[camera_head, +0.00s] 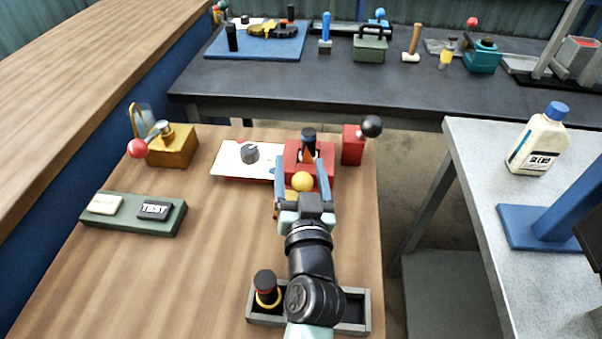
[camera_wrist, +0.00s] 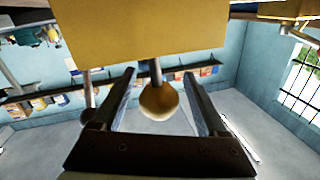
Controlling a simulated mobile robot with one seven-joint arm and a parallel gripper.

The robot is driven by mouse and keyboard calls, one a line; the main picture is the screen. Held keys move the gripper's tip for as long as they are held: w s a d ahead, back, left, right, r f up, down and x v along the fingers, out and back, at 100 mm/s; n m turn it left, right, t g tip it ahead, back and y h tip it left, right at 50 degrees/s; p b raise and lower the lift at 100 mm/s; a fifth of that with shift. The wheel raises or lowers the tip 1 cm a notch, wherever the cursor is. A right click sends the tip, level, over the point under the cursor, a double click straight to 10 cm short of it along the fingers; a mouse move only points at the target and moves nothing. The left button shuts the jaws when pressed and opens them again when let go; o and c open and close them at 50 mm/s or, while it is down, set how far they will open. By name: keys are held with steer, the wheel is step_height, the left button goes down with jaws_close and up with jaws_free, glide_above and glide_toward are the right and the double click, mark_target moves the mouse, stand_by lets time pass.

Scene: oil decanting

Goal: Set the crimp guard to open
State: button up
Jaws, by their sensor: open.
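My gripper (camera_head: 304,160) is open above the front of a red block (camera_head: 322,152), its two fingers spread to either side of a yellow ball knob (camera_head: 302,182). In the wrist view the knob (camera_wrist: 159,101) hangs on a short rod between the open fingers (camera_wrist: 159,75), with a gap on both sides. The rod joins a broad yellow body (camera_wrist: 150,35), which I take to be the crimp guard. My gripper and arm cover much of it in the head view, so I cannot tell its position.
A white panel with a dark dial (camera_head: 250,153) lies left of the red block. A red box with a black ball lever (camera_head: 371,127) stands close on the right. A grey tray (camera_head: 364,317) is in front.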

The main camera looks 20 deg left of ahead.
steer(key=b+v, duration=0.3)
steer(key=v, duration=0.8)
steer(key=shift+s+d+f, duration=0.15)
steer(key=shift+s+d, duration=0.05)
steer(key=shift+s, duration=0.1)
steer(key=shift+s+d, duration=0.3)
steer(key=shift+s, duration=0.25)
